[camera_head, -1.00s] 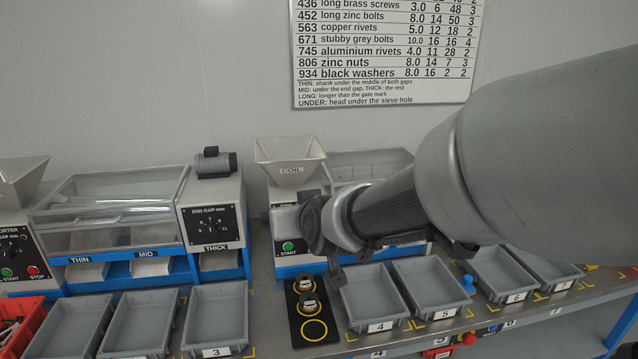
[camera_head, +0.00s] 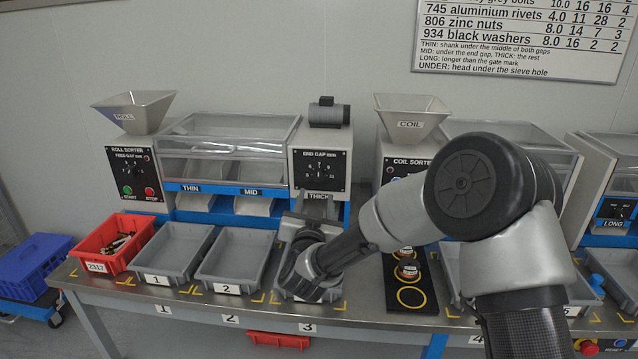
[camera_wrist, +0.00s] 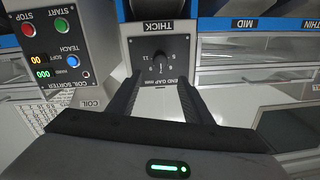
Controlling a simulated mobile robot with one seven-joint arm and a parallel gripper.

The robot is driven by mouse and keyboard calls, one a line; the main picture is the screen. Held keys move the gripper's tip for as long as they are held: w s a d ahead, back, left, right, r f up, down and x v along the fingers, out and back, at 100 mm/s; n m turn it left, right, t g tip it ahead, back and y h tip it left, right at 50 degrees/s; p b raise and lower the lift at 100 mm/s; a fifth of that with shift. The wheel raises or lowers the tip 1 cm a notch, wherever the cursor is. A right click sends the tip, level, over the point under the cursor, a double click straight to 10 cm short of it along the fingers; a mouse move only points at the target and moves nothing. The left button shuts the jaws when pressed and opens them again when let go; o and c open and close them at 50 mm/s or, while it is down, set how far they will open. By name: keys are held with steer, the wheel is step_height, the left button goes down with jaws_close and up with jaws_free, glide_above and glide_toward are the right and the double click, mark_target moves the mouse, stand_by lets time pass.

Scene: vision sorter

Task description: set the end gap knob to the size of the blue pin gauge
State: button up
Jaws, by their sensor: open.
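The end gap knob (camera_head: 318,172) is a small dark dial on the black END GAP panel, above the THICK chute. It also shows upside down in the wrist view (camera_wrist: 160,62), ahead of and between my fingers. Its pointer setting is too small to read surely. My gripper (camera_wrist: 160,88) is open and empty, facing the panel and apart from the knob. In the head view my wrist is low in front of the THICK chute and hides the fingers. A small blue object (camera_head: 597,281) stands among the right trays; I cannot tell whether it is the blue pin gauge.
Grey trays line the front edge, including tray 1 (camera_head: 170,252) and tray 2 (camera_head: 238,259). A red bin (camera_head: 112,240) holds mixed parts. A black ringed stand (camera_head: 428,285) is right of my wrist. Clear sorter covers (camera_head: 228,135) flank the panel.

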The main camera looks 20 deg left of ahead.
mark_target(319, 176)
steer(key=b+x, duration=0.1)
steer(key=x, duration=1)
steer(key=c, duration=1.1)
steer(key=shift+o, duration=0.2)
steer(key=shift+a, duration=0.1)
